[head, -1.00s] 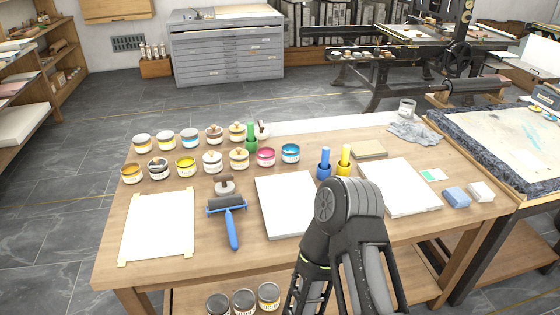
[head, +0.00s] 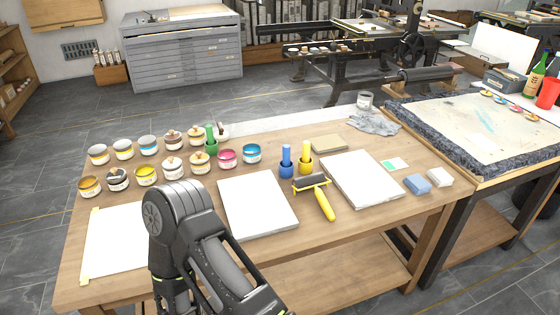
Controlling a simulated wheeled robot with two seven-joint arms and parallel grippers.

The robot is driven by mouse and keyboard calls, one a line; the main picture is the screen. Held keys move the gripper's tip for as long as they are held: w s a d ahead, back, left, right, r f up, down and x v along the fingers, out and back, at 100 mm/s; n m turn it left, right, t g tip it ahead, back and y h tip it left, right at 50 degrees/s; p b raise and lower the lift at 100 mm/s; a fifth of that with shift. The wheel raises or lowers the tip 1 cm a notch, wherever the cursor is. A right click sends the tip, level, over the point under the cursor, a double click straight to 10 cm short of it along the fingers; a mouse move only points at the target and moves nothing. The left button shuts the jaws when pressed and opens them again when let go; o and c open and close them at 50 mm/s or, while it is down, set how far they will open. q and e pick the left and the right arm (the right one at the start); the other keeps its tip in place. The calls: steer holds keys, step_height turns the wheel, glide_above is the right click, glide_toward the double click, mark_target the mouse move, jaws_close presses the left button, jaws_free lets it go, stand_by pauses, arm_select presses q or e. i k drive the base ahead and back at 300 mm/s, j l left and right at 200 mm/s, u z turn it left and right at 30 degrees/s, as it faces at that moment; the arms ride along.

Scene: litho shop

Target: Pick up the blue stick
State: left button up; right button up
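The blue stick (head: 286,153) stands upright in a small blue holder (head: 286,170) near the middle of the wooden table (head: 330,232). A yellow stick (head: 305,151) stands just to its right in a yellow holder (head: 305,166). A green stick (head: 210,134) stands in a green holder (head: 211,148) farther left. One of my dark arms rises from the bottom edge at the left, well apart from the blue stick. Neither gripper shows, so I cannot see whether they are open or shut.
A yellow-handled roller (head: 323,202) lies just in front of the holders, between two pale slabs (head: 257,205) (head: 361,178). Several ink cans stand to the left, including a blue-topped one (head: 252,154). A tan block (head: 328,143) lies behind right.

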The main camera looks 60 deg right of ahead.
mark_target(286, 148)
steer(key=k+l, duration=0.2)
steer(key=l, duration=0.15)
steer(key=k+l, duration=0.15)
steer(key=l, duration=0.15)
steer(key=k+l, duration=0.2)
steer(key=l, duration=0.15)
steer(key=k+l, duration=0.2)
steer(key=l, duration=0.15)
